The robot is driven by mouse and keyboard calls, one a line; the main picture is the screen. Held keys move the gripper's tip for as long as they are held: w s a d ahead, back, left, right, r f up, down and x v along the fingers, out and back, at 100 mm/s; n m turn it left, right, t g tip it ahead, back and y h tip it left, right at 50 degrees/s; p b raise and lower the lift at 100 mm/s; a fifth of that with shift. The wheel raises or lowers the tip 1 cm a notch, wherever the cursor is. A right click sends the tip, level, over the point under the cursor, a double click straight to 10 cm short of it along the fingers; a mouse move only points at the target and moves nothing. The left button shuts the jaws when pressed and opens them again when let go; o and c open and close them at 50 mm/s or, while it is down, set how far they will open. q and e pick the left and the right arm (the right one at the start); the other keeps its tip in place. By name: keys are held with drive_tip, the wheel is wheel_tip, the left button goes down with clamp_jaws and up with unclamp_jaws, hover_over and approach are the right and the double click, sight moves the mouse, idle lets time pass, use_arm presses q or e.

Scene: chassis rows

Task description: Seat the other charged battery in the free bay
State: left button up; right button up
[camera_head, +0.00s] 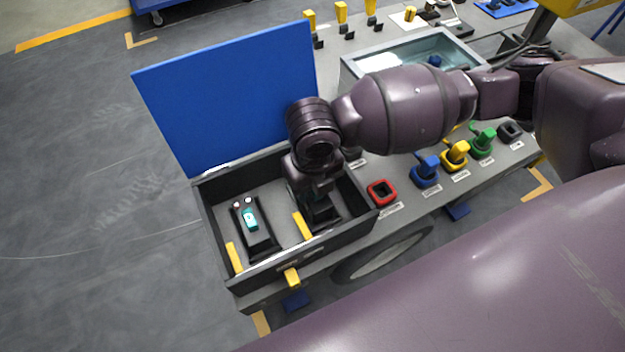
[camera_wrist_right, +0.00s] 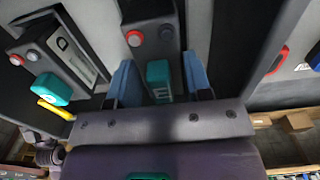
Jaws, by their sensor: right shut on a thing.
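A black open compartment (camera_head: 345,236) with a raised blue lid (camera_head: 230,100) holds a dark battery with a teal handle (camera_head: 250,219) in its left part. That battery also shows at the left of the right wrist view (camera_wrist_right: 50,88). My right gripper (camera_head: 318,198) reaches down into the right part of the compartment. In the right wrist view its blue fingers (camera_wrist_right: 160,82) are shut around the teal handle of a second battery (camera_wrist_right: 150,40), which has a red and a grey terminal. The arm hides most of this battery in the head view. Whether it is fully down cannot be told. My left gripper is out of view.
Yellow levers (camera_head: 303,226) (camera_head: 234,257) stand beside the two batteries, and a yellow latch (camera_head: 292,278) is on the compartment's front. To the right are a red square socket (camera_head: 381,192) and blue (camera_head: 426,170), yellow (camera_head: 455,154) and green (camera_head: 483,141) plugs. A glass-topped bin is behind.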

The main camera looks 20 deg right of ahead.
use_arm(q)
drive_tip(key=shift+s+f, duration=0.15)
use_arm(e)
drive_tip(key=shift+f, duration=0.45)
drive_tip(key=o, duration=1.3)
drive_tip(key=shift+o, duration=0.4)
drive_tip(key=shift+f, duration=0.1)
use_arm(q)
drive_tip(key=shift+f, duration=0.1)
use_arm(e)
drive_tip(key=shift+r, duration=0.3)
wheel_tip(320, 180, up, 10)
drive_tip(key=p, duration=0.3)
drive_tip(key=shift+r, duration=0.2)
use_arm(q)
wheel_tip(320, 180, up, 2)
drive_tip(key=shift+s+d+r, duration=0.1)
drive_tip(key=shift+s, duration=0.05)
